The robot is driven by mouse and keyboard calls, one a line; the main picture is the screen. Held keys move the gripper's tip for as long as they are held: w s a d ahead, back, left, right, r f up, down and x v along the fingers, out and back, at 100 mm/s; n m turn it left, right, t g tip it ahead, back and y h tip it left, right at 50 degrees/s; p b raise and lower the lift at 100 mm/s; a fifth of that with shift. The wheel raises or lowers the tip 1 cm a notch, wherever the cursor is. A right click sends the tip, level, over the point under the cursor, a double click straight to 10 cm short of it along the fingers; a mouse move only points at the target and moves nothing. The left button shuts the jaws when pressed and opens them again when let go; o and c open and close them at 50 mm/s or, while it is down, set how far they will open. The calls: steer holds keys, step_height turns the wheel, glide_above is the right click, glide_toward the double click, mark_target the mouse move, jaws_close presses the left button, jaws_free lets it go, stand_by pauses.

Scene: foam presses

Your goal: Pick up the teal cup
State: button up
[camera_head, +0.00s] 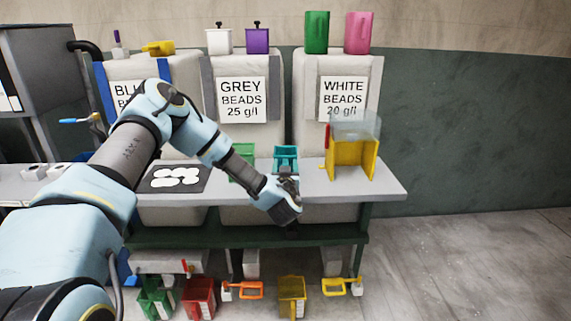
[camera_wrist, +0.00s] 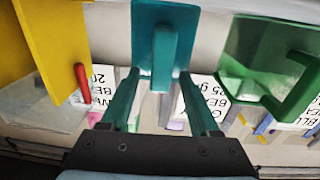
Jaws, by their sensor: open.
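The teal cup (camera_head: 286,154) stands on the grey bench, just behind my gripper in the head view. In the wrist view the teal cup (camera_wrist: 188,38) is at the top centre, with its upright handle facing me. My gripper (camera_head: 291,212) is at the bench's front edge in the head view, pointing away from my arm. In the wrist view my gripper (camera_wrist: 158,76) is open. Its two fingers point toward the cup, and the lower handle lies between the fingertips in the picture. I cannot tell whether they touch it. In the head view my wrist hides part of the bench front.
A green cup (camera_head: 243,160) stands left of the teal cup. A yellow stand with a clear box (camera_head: 353,155) is to its right. A black mat with white discs (camera_head: 176,178) lies further left. Several scoops stand on the floor below the bench.

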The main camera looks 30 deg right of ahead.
jaws_close()
stand_by(0.5)
